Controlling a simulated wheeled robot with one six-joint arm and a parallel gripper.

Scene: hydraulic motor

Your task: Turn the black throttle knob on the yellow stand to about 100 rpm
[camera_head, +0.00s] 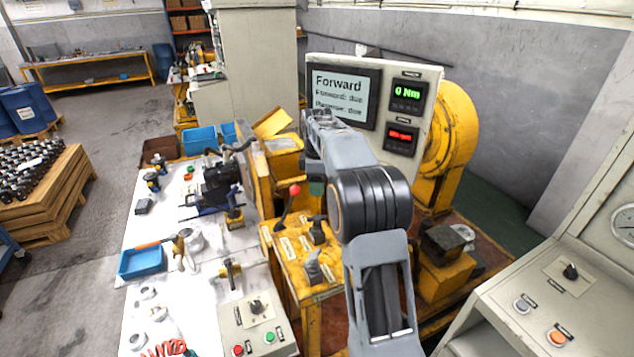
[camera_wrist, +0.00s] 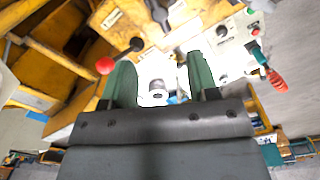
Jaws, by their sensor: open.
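The yellow stand (camera_head: 283,262) is in the middle of the head view, with a red-balled lever (camera_head: 295,190) at its back. Two dark controls stand on its top, one farther back (camera_head: 317,231) and one nearer the front (camera_head: 312,266). Their labels are too small to read, so I cannot tell which is the throttle knob. In the wrist view the red ball (camera_wrist: 105,65) is just left of my gripper (camera_wrist: 158,62), and a black knob (camera_wrist: 137,44) is just beyond its left fingertip. My gripper's green fingers are open with nothing gripped. My arm mostly hides it in the head view.
The panel shows "Forward" on its screen (camera_head: 342,96), a green 0 Nm display (camera_head: 407,94) and a red, unclear display (camera_head: 401,136). A grey control box (camera_head: 235,325) with knob and buttons stands at front left. A cluttered white table (camera_head: 205,264) lies left; a console (camera_head: 510,285) right.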

